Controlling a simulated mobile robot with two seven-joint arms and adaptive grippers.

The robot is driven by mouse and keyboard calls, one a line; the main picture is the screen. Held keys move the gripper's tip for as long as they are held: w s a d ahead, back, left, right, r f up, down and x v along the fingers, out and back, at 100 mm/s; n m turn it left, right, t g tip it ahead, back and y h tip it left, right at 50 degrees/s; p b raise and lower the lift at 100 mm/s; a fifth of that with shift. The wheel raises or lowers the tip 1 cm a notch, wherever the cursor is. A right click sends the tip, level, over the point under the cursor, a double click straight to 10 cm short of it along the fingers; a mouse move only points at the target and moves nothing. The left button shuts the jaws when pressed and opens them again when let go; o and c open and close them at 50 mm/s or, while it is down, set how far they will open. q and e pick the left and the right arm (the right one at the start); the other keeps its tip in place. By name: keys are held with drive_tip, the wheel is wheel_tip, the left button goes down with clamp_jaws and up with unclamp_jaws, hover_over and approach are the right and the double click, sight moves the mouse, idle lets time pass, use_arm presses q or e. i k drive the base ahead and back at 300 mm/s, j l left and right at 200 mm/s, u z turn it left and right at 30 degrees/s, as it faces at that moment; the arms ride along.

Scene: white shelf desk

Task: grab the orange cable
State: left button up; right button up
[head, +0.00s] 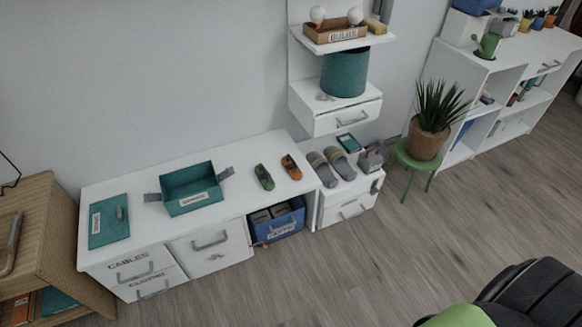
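A small orange bundle (291,167), which looks like the orange cable, lies on the right part of the white desk top (240,160). A green bundle (264,177) of similar shape lies just to its left, apart from it. Both are too small to make out strands or ends. The desk front has a drawer labelled CABLES (130,268), which is shut. Neither my left nor my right gripper shows in the head view.
A teal open box (190,188) and a teal lid (109,221) sit left on the desk. A blue labelled bin (277,224) is below the bundles. Grey sandals (332,166) lie to the right. The wooden floor (330,265) in front is mostly clear; a black-and-green object (530,295) fills the lower right corner.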

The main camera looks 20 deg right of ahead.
sight(292, 169)
drive_tip(key=i+l, duration=0.2)
drive_tip(key=l, duration=0.2)
drive_tip(key=i+l, duration=0.2)
drive_tip(key=l, duration=0.2)
drive_tip(key=i+l, duration=0.2)
drive_tip(key=l, duration=0.2)
drive_tip(key=i+l, duration=0.2)
drive_tip(key=l, duration=0.2)
drive_tip(key=i+l, duration=0.15)
drive_tip(key=l, duration=0.25)
drive_tip(key=i+l, duration=0.2)
drive_tip(key=l, duration=0.2)
drive_tip(key=i+l, duration=0.2)
drive_tip(key=l, duration=0.2)
drive_tip(key=u, duration=0.05)
